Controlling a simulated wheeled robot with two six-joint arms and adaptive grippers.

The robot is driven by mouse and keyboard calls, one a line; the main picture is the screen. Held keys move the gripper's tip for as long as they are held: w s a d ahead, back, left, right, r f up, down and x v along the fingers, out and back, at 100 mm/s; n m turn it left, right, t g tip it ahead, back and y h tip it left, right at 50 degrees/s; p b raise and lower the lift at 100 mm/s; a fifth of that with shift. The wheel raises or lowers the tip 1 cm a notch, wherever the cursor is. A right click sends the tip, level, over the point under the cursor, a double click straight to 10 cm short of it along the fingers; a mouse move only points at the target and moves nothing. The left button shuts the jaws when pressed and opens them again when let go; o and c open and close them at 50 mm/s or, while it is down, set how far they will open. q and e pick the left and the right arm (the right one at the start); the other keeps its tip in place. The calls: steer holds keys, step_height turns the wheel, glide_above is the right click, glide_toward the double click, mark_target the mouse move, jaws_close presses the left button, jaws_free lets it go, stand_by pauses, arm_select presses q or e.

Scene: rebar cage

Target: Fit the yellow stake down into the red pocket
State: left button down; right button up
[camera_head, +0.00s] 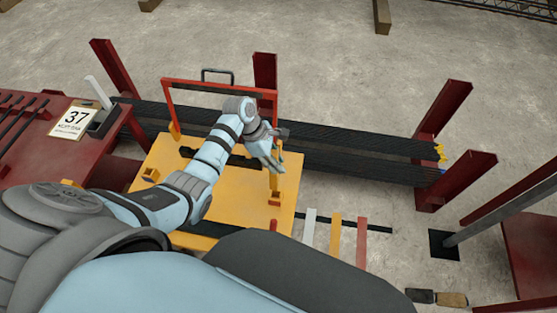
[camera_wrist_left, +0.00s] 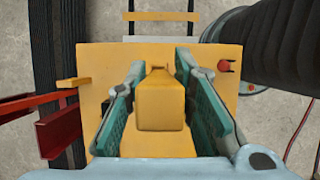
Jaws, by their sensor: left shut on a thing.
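My left gripper (camera_head: 268,163) is shut on the yellow stake (camera_head: 275,183), above the right part of a yellow plate (camera_head: 227,202). In the left wrist view the stake (camera_wrist_left: 162,103) stands between the teal finger pads of the gripper (camera_wrist_left: 160,100), its top towards the camera. In the head view a small orange-red socket (camera_head: 275,200) sits at the stake's lower end. It looks like the red pocket, but I cannot tell whether the stake's tip is inside it or just above. In the wrist view the stake hides what lies beneath. My right gripper is not in view.
Long dark rebar (camera_head: 350,143) runs behind the plate between red posts (camera_head: 441,108). A red frame (camera_head: 219,86) stands at the plate's back. Grey, orange and red strips (camera_head: 335,236) lie on the floor to the right. A red table (camera_head: 50,146) with a "37" sign is at left.

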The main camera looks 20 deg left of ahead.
mark_target(274, 179)
arm_select(q)
step_height(274, 179, down, 6)
steer(key=b, duration=0.3)
steer(key=shift+w, duration=0.45)
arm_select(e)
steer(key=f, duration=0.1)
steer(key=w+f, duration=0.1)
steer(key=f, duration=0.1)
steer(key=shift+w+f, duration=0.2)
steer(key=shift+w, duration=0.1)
arm_select(q)
steer(key=shift+f, duration=0.15)
steer(key=shift+p, duration=0.35)
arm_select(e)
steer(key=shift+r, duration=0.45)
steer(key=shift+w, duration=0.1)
